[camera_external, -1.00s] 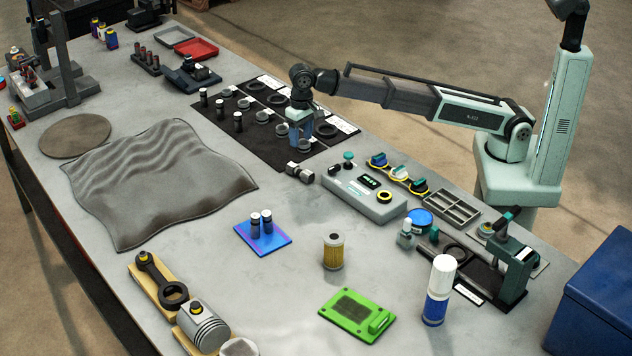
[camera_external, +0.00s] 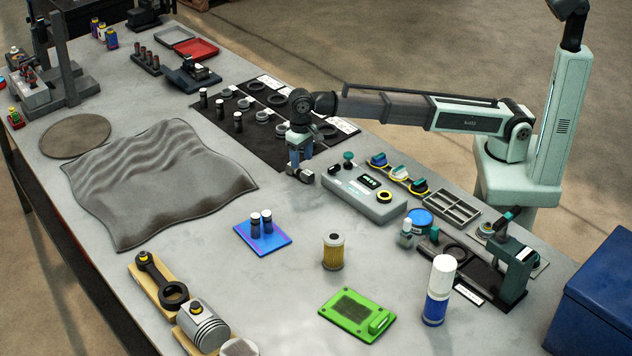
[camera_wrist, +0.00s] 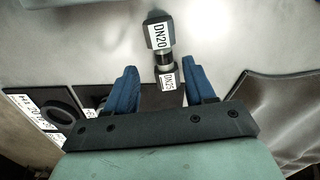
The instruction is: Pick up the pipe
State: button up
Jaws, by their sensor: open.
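The pipe (camera_external: 305,176) is a short dark fitting lying on the grey table, in front of the black mat's near right end. In the wrist view the pipe (camera_wrist: 159,35) shows a wide dark end with a white "DN20" label, a metallic middle and a smaller end labelled "DN25". My gripper (camera_wrist: 162,70) is open, its two blue fingers on either side of the pipe's "DN25" end in this view. I cannot tell whether they touch it. In the external view my gripper (camera_external: 299,155) is right at the pipe and partly hides it.
The black mat (camera_external: 262,150) with rings and small cylinders lies behind. A grey control box (camera_external: 365,195) stands close to the right of the pipe. A grey cloth (camera_external: 155,185) lies to the left. The table between the cloth and the blue plate (camera_external: 280,240) is clear.

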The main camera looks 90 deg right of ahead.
aim_at(300, 170)
jog(key=shift+w+a+f, duration=0.1)
jog(key=shift+w+f, duration=0.05)
jog(key=shift+f, duration=1.05)
jog(key=shift+w+a+f, duration=0.1)
jog(key=shift+f, duration=1.05)
jog(key=shift+c, duration=0.3)
grip_shut()
